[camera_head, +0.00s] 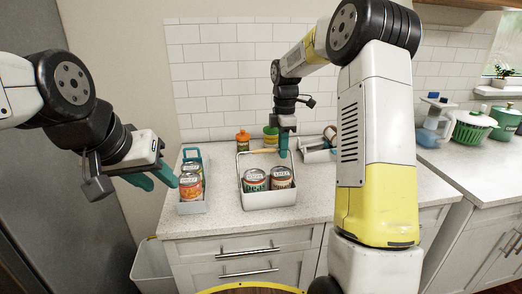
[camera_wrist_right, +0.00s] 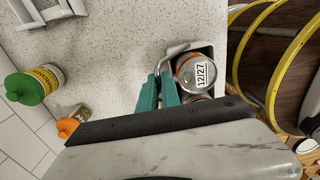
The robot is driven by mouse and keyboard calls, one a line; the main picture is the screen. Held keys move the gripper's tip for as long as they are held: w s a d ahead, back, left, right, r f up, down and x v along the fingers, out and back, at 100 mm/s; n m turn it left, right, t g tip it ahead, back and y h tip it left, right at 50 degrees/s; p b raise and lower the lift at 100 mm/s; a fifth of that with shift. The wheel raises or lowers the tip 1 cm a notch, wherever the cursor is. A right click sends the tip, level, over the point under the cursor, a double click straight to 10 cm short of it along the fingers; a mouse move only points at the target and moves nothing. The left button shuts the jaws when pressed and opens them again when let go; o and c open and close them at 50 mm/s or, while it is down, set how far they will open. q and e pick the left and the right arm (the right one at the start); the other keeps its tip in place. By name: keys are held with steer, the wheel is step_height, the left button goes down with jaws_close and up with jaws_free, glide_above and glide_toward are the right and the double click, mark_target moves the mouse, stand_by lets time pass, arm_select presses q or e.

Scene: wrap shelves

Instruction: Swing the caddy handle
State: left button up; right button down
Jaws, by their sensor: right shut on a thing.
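The white caddy (camera_head: 268,200) stands on the counter with two cans (camera_head: 256,180) in it. Its handle (camera_head: 262,151) is raised, with a tan grip. My right gripper (camera_head: 284,152) is at the right end of this handle, above the caddy's back. In the right wrist view its teal fingers (camera_wrist_right: 158,92) are close together around a thin part of the handle, beside a can (camera_wrist_right: 196,72). The contact is partly hidden. My left gripper (camera_head: 156,180) is open and empty, near a smaller caddy (camera_head: 193,207) with a teal handle and cans.
Behind the white caddy stand an orange-capped bottle (camera_head: 243,140) and a green-capped one (camera_head: 271,134). A grey holder (camera_head: 318,154) lies to its right. Bare counter lies in front of the white caddy.

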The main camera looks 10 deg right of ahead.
steer(key=shift+w, duration=0.1)
stand_by(0.3)
steer(key=shift+w+a+f, duration=0.1)
steer(key=shift+w+f, duration=0.95)
steer(key=shift+w, duration=0.1)
steer(key=shift+w+f, duration=0.2)
steer(key=shift+f, duration=0.1)
steer(key=c, duration=1.7)
jaws_free()
